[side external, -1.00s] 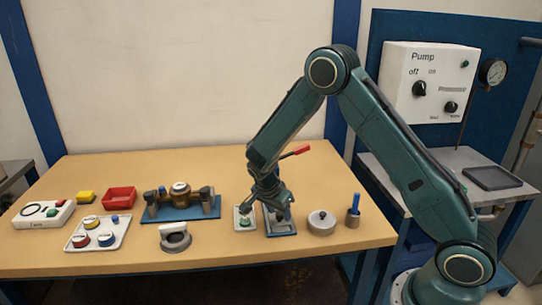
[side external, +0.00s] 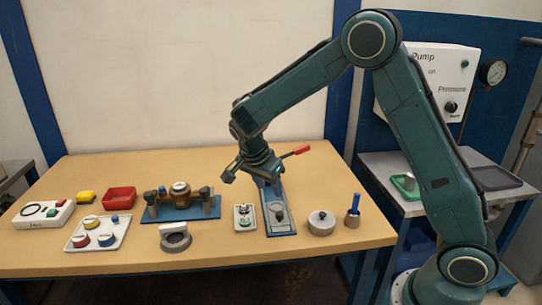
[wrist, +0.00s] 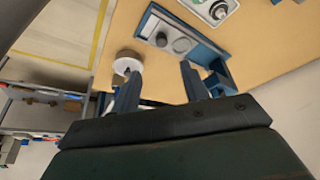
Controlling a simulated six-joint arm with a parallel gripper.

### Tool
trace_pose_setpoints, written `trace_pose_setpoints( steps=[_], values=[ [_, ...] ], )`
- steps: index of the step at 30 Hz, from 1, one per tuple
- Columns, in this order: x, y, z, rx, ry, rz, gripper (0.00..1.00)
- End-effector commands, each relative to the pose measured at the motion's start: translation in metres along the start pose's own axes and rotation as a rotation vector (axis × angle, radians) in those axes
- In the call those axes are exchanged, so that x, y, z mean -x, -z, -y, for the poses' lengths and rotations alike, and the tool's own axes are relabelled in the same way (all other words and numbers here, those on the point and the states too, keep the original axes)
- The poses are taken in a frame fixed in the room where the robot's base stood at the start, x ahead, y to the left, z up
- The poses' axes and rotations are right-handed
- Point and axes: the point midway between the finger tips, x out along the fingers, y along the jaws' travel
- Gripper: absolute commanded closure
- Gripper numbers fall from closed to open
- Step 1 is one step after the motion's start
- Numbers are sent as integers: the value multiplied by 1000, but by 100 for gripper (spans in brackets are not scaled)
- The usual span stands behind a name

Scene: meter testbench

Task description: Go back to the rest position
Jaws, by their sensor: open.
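My gripper (side external: 252,178) is open and empty in the side external view. It hangs above the table, at the back end of a blue fixture (side external: 279,222) with a grey bed and a red-handled lever (side external: 297,151). In the wrist view my gripper (wrist: 158,88) shows two fingers spread apart with nothing between them. Beyond the fingertips lies the same fixture (wrist: 152,22) with a round grey piece (wrist: 181,45) on its bed. My gripper looks clear of the fixture, but the exact gap is hard to tell.
A brass meter (side external: 180,190) on a blue base is to the left. A side table holds a green tray (side external: 404,193) and a dark tray (side external: 494,178).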

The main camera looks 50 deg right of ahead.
Motion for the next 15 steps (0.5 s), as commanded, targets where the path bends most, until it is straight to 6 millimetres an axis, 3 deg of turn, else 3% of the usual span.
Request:
trace_pose_setpoints(
  steps=[15],
  values=[
    [5, 1, -2, 10, 4, 4, 55]
  ],
)
